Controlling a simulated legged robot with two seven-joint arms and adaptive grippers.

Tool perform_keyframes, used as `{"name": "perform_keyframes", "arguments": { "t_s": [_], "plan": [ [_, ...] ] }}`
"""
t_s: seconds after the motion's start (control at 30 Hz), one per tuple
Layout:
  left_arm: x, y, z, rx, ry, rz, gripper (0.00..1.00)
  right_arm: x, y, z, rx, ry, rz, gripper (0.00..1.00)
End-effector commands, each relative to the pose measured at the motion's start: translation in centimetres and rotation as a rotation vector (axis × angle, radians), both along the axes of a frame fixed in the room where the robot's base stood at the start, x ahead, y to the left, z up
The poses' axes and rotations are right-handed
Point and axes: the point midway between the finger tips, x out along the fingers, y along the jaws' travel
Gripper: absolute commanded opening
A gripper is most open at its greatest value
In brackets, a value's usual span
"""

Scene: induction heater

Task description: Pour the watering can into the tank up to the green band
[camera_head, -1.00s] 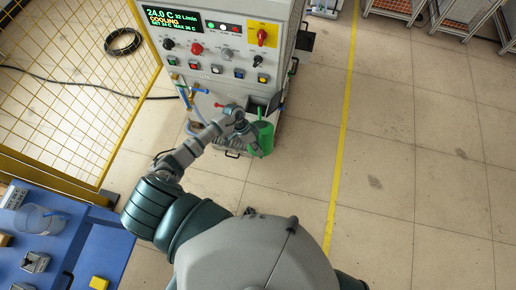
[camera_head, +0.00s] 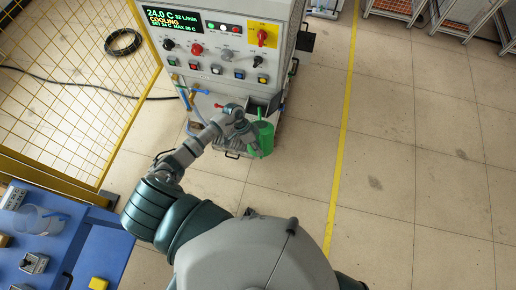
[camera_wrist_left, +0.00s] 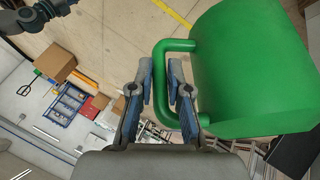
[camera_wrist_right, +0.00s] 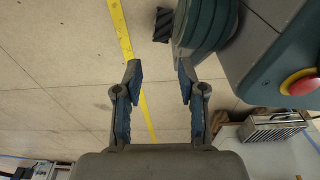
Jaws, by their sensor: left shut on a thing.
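The green watering can (camera_head: 265,138) is at the front of the heater cabinet, near its lower right side. My left gripper (camera_head: 250,132) is at the can's handle and shut on it. In the left wrist view the can (camera_wrist_left: 255,70) fills the upper right, and its loop handle (camera_wrist_left: 163,85) passes between the fingers of my left gripper (camera_wrist_left: 165,95). The can looks tilted there. A dark opening (camera_head: 258,106) shows in the cabinet front beside the can; I cannot make out the green band or a water level. My right gripper (camera_wrist_right: 158,85) is open and empty.
The heater cabinet (camera_head: 225,45) has a display (camera_head: 173,20), knobs and buttons. A yellow mesh fence (camera_head: 75,110) stands at left, and a blue bench (camera_head: 60,240) at lower left.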

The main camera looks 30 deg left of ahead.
Motion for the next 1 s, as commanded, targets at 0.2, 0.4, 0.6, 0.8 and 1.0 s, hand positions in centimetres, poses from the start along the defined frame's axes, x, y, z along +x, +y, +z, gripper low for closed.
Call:
{"name": "perform_keyframes", "arguments": {
  "t_s": [0.2,0.4,0.6,0.8,1.0],
  "plan": [
    [0.24,-0.03,0.33,-0.005,-0.005,0.000,0.00,-0.04,-0.56,-0.01,-0.008,0.002,0.002,0.40],
    [0.27,-0.01,0.41,-0.007,-0.002,0.000,0.00,-0.03,-1.07,-0.01,-0.015,0.003,0.004,0.40],
    [0.30,0.00,0.48,-0.008,0.000,0.001,0.00,0.26,-0.90,0.13,-0.013,0.000,0.004,0.40],
    [0.32,0.02,0.56,-0.010,0.003,0.001,0.00,0.59,-0.45,0.29,-0.007,-0.002,0.001,0.40],
    [0.33,0.04,0.64,-0.011,0.006,0.000,0.00,0.42,-0.15,0.25,-0.004,0.003,0.000,0.40]
  ]
}}
